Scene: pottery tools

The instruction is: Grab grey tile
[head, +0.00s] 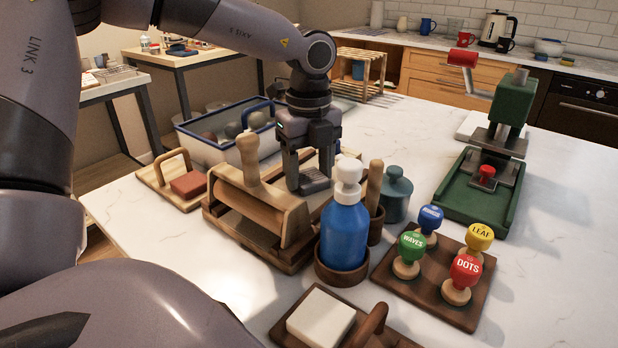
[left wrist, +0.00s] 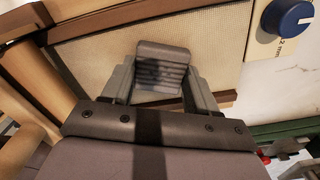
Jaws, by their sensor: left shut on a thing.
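The grey tile (head: 314,181) is a small dark-grey block with ridges across its face. It also shows in the left wrist view (left wrist: 161,72), between the two fingers. My left gripper (head: 309,172) points down and is shut on it in the head view. The tile is over the canvas bed (left wrist: 90,65) of the wooden slab roller; I cannot tell whether it touches the bed. My right gripper is not in view.
The slab roller's wooden roller (head: 238,198) stands close left of the gripper. A blue bottle (head: 344,235) stands in front, with a teal lidded jar (head: 396,195) to the right. Coloured stamps sit on a board (head: 425,285). A green press (head: 480,190) stands at right. A blue-rimmed bin (head: 205,150) is behind.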

